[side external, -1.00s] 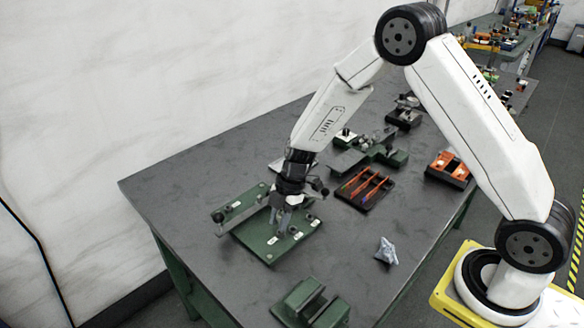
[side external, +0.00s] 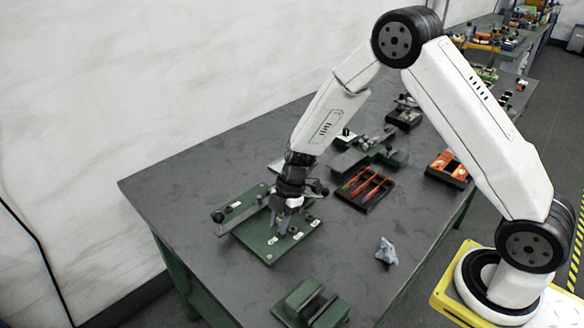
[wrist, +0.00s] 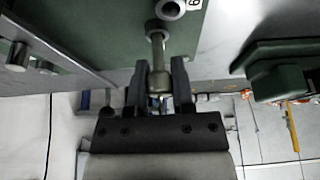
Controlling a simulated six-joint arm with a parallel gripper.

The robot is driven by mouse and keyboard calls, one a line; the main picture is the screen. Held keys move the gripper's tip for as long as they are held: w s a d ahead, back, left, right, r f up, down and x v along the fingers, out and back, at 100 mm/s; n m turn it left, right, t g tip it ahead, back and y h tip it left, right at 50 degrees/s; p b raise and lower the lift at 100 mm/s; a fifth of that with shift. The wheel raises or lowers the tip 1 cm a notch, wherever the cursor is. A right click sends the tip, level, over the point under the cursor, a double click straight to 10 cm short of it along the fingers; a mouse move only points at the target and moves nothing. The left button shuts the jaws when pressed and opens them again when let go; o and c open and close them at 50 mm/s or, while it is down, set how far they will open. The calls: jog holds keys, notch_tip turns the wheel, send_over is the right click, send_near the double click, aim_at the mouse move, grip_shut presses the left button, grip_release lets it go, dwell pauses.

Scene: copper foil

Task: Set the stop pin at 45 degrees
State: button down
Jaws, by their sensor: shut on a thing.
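The green plate (side external: 262,247) lies flat on the table, with a long grey bar (side external: 240,219) across its left part and small white labels on it. My gripper (side external: 279,230) is over the plate, pointing down. In the wrist view my gripper (wrist: 158,72) is shut on the silver stop pin (wrist: 158,55), one dark finger on each side. The pin's dark collar (wrist: 155,26) is close to a ringed hole (wrist: 168,9) beside a partly cut-off label (wrist: 194,4). Whether the pin's tip sits in a hole cannot be told.
A black tray (side external: 347,204) with orange strips lies right of the plate. A green block fixture (side external: 310,307) stands at the front edge. Crumpled foil (side external: 386,251) lies to the right. Green and grey fixtures stand behind. The table between plate and foil is clear.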

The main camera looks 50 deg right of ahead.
jog(key=shift+f, duration=0.6)
dwell(1.2)
jog(key=c, duration=0.8)
grip_release()
jog(key=shift+r, duration=0.2)
jog(key=shift+r, duration=0.35)
jog(key=shift+r, duration=0.35)
jog(key=shift+r, duration=0.35)
jog(key=shift+r, duration=0.3)
